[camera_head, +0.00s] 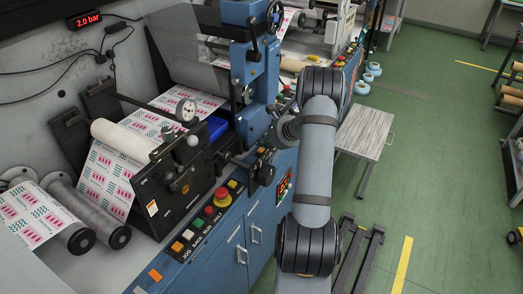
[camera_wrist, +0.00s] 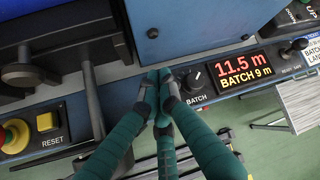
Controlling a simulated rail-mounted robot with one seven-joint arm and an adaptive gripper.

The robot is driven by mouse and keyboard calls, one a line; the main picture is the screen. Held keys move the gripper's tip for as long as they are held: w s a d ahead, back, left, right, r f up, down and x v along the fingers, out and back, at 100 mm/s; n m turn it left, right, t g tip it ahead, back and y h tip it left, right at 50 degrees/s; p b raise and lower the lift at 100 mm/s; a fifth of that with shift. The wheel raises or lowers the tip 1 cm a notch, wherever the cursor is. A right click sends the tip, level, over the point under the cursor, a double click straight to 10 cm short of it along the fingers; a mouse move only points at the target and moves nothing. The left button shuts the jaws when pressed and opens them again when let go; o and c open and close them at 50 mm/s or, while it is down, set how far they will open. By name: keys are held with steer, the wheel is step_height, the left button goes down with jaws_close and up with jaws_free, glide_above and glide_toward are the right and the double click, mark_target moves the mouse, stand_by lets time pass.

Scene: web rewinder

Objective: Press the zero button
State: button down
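No button marked zero can be read in either view. A red-and-yellow display (camera_wrist: 243,71) right of the knob reads 11.5 m and BATCH 9 m.
A yellow RESET button (camera_wrist: 47,121) and a red emergency stop (camera_wrist: 14,135) are at the left in the wrist view. A black lever (camera_wrist: 294,46) stands right of the display. In the head view a grey-topped stool (camera_head: 365,132) stands right of my arm.

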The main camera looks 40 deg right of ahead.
mark_target(262, 151)
steer(key=shift+f, duration=0.2)
stand_by(0.6)
steer(key=shift+f+b, duration=0.25)
steer(key=shift+b, duration=0.4)
steer(key=shift+f+b, duration=0.55)
steer(key=shift+b, duration=0.1)
stand_by(0.5)
steer(key=shift+r, duration=0.1)
steer(key=shift+r+p, duration=0.65)
steer(key=shift+r, duration=0.25)
steer(key=shift+r+p, duration=1.9)
steer(key=shift+r, duration=0.65)
steer(key=shift+f, duration=0.2)
